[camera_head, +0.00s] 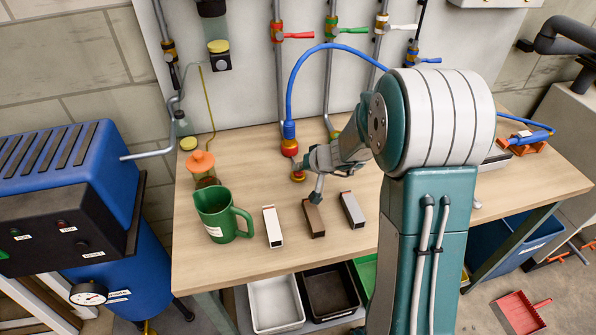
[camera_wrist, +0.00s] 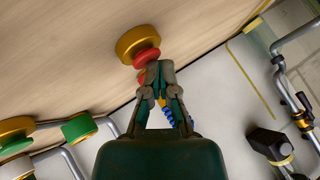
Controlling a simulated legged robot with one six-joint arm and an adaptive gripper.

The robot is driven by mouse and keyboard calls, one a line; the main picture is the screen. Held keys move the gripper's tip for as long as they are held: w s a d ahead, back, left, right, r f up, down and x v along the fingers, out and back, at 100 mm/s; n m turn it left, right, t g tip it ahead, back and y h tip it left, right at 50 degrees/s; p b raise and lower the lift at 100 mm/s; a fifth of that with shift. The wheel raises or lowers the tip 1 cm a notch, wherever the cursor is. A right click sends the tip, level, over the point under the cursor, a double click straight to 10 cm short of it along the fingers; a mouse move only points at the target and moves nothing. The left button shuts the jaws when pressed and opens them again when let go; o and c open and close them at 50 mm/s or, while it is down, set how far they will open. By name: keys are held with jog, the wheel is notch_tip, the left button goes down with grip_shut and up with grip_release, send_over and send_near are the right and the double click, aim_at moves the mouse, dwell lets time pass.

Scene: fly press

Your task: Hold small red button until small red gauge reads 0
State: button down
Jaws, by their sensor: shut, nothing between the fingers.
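My gripper (camera_head: 301,165) is shut and empty, low over the table by a red-and-gold fitting (camera_head: 297,177). In the wrist view its fingertips (camera_wrist: 160,71) meet just in front of the fitting's red part (camera_wrist: 147,57). I cannot tell whether they touch it. The blue machine at the left carries a tiny red mark (camera_head: 60,223) on its dark panel, perhaps the small red button, far from my gripper. A white-faced dial gauge (camera_head: 88,293) sits below that panel. Its reading is too small to make out, and I see no gauge that is clearly red.
A blue hose (camera_head: 313,53) arches above the table (camera_head: 250,168). A green jug (camera_head: 220,214), an orange-lidded jar (camera_head: 201,166) and three small blocks (camera_head: 272,227) stand on it. Valve pipes (camera_head: 279,70) line the back wall. Bins (camera_head: 275,305) sit below.

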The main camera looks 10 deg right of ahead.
jog(key=shift+r, duration=0.75)
jog(key=shift+r, duration=2.5)
